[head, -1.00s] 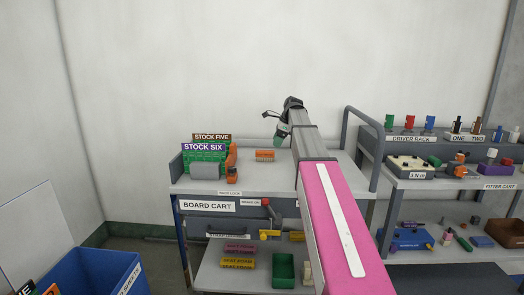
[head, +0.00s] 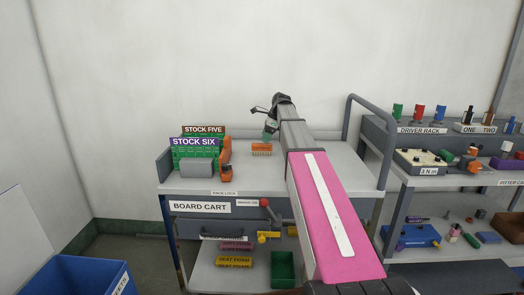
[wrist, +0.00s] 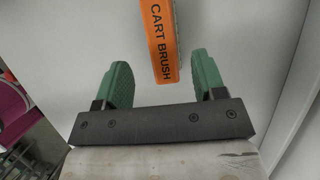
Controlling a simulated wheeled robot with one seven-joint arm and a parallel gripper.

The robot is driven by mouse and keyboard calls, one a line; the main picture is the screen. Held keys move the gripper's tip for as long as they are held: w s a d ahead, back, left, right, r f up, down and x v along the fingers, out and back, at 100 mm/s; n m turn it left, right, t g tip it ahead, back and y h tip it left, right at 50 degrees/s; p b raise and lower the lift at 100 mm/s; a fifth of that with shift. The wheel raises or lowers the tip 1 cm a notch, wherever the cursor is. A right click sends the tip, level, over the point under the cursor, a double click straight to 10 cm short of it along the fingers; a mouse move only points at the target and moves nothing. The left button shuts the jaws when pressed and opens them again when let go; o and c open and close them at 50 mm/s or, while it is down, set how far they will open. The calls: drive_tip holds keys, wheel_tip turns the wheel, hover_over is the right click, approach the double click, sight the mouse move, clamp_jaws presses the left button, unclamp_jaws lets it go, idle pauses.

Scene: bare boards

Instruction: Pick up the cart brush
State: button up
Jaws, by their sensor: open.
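The cart brush (head: 261,149) is a small orange block with bristles along its lower edge. It lies on the top shelf of the board cart (head: 300,178). In the wrist view the cart brush (wrist: 160,38) shows its label, just beyond and between the two green fingertips, and its far end is out of frame. My gripper (wrist: 160,80) is open and empty, with a finger on either side of the brush's line. In the head view my gripper (head: 270,130) is above and behind the brush, partly hidden by my arm.
Left of the brush stand the STOCK SIX rack (head: 195,150) with green boards, a grey block (head: 196,168) and an orange tool (head: 226,158). A grey handle rail (head: 366,100) rises at the cart's right end. A fitter cart (head: 480,180) stands further right.

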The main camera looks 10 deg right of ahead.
sight(262, 144)
drive_tip(key=shift+x, duration=2.6)
drive_tip(key=shift+w+f, duration=0.1)
drive_tip(key=shift+f, duration=0.1)
drive_tip(key=c, duration=0.9)
